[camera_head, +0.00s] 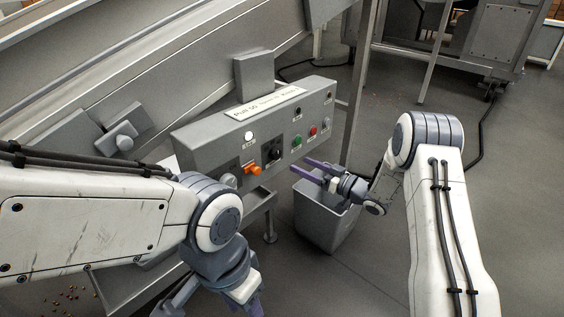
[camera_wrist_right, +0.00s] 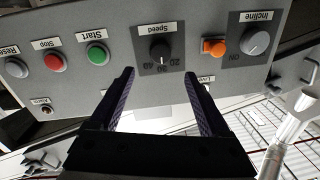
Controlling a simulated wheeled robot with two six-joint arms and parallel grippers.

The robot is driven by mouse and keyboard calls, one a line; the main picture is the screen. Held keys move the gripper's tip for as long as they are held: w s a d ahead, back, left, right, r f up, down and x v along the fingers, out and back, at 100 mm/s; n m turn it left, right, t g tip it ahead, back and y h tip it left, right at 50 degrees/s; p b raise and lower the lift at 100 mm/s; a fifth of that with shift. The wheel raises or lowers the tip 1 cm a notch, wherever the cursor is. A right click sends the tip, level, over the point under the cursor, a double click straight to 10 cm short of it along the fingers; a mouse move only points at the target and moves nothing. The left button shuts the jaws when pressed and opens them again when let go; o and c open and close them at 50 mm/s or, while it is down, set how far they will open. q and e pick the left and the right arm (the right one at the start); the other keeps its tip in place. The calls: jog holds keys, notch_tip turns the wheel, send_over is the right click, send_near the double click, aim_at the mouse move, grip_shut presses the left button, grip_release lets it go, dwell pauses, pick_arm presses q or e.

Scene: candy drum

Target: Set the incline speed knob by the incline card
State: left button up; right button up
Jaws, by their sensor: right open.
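The grey control box (camera_head: 200,143) carries a white card (camera_head: 262,103) on top; it seems to read "Pull 50", with the rest unclear. The black speed knob (camera_head: 275,152) is on the box's front; it also shows in the right wrist view (camera_wrist_right: 160,53), upside down, under "Speed" with numbers around it. The grey incline knob (camera_wrist_right: 256,42) is beside it, past an orange switch (camera_wrist_right: 214,47). My right gripper (camera_head: 300,167) is open and empty, its fingers pointing at the panel, apart from the speed knob. My left gripper (camera_head: 215,305) is cut off at the bottom edge.
Green start (camera_wrist_right: 97,54), red stop (camera_wrist_right: 55,62) and grey reset (camera_wrist_right: 15,68) buttons sit beside the speed knob. A grey bin (camera_head: 322,235) stands on the floor under my right gripper. A metal post (camera_head: 358,90) rises behind it. A sloping conveyor (camera_head: 150,65) runs behind the box.

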aim_at(278, 155)
jog(key=b+x, duration=0.1)
jog(key=x, duration=0.8)
jog(key=shift+w+a, duration=0.1)
grip_shut()
jog(key=n+b, duration=0.1)
jog(key=n, duration=0.3)
jog(key=shift+h+b, duration=0.3)
jog(key=shift+b, duration=0.05)
jog(key=shift+n+b, duration=1.05)
jog(key=shift+n, duration=1.25)
jog(key=shift+a+r, duration=0.1)
grip_release()
